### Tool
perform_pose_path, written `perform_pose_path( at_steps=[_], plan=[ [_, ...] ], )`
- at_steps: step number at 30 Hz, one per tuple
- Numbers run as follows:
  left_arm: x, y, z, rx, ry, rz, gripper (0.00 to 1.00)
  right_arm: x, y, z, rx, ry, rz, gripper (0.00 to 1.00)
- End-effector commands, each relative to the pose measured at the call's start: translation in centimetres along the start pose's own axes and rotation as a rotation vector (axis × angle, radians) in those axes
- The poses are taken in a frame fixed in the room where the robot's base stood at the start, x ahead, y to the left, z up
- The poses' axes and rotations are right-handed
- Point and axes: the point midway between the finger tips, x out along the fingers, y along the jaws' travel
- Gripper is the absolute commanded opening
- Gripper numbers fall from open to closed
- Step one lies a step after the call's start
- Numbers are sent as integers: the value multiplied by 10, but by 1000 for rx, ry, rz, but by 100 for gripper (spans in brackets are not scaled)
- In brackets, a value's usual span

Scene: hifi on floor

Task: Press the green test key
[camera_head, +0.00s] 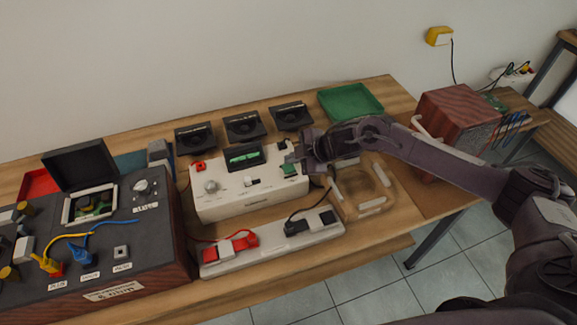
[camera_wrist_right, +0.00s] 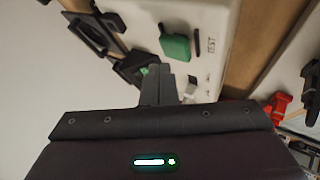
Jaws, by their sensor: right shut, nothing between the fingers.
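The green test key (camera_head: 289,169) sits at the right end of the top of a white instrument box (camera_head: 240,205). In the right wrist view the green key (camera_wrist_right: 175,47) shows as a raised block beside the printed word TEST. My right gripper (camera_head: 292,158) is shut and empty, just behind and above the key in the head view. In the wrist view its closed fingertips (camera_wrist_right: 158,72) appear close to the key, and I cannot tell whether they touch it. My left gripper is not in view.
A power strip (camera_head: 270,245) with red and black plugs lies in front of the box. A dark console (camera_head: 110,235) with an open lid stands left. Several black holders (camera_head: 243,127) and a green tray (camera_head: 350,101) are behind. A wooden box (camera_head: 455,120) stands right.

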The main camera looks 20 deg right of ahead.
Motion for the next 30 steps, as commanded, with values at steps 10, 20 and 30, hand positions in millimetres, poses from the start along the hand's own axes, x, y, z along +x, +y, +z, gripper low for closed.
perform_pose_path(
  at_steps=[10,20,30],
  plan=[
    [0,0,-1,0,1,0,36,0,0,0,0,0,0,0],
    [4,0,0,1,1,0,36,6,-4,4,1,0,0,0],
    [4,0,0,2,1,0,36,6,-4,4,0,0,0,0]
  ],
)
